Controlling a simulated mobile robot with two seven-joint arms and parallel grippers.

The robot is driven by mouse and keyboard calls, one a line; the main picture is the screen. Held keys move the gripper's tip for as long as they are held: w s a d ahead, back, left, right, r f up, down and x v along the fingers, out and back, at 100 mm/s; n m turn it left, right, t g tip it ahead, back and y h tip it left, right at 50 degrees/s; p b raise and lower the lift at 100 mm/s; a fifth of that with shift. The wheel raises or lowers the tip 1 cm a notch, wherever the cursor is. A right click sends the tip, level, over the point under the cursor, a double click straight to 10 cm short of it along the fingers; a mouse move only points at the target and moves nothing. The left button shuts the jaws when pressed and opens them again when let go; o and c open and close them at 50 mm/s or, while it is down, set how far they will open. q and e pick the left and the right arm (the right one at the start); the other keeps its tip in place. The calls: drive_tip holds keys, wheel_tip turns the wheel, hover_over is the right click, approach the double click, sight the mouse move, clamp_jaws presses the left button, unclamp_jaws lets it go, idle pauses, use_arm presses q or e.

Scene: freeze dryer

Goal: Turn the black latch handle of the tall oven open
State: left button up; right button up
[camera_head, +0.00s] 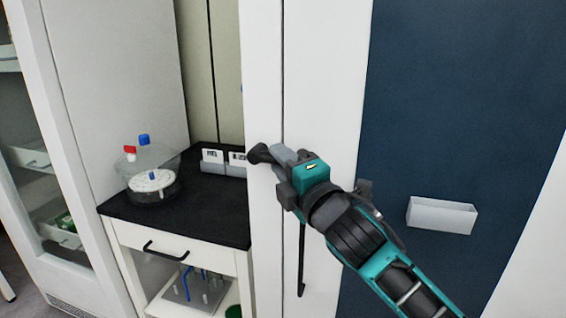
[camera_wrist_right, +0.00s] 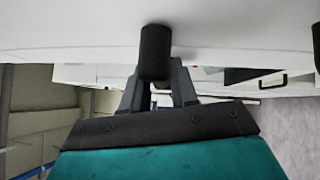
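The tall oven is the white upright unit (camera_head: 325,70) in the middle of the head view. Its black latch handle (camera_head: 259,153) sticks out to the left at the tips of my right gripper (camera_head: 277,155). In the right wrist view the handle (camera_wrist_right: 155,52) is a short black cylinder against a white surface. The two grey fingers of my right gripper (camera_wrist_right: 159,86) lie close on either side of it, with the handle between them. The gripper hides part of the handle and its mount. My left gripper is not in view.
A thin black vertical bar (camera_head: 301,262) shows below my right gripper. At left, a black-topped counter (camera_head: 215,205) holds a clear vessel (camera_head: 152,178) with red and blue caps. A white holder (camera_head: 441,214) is on the dark blue panel (camera_head: 465,110) at right.

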clamp_jaws()
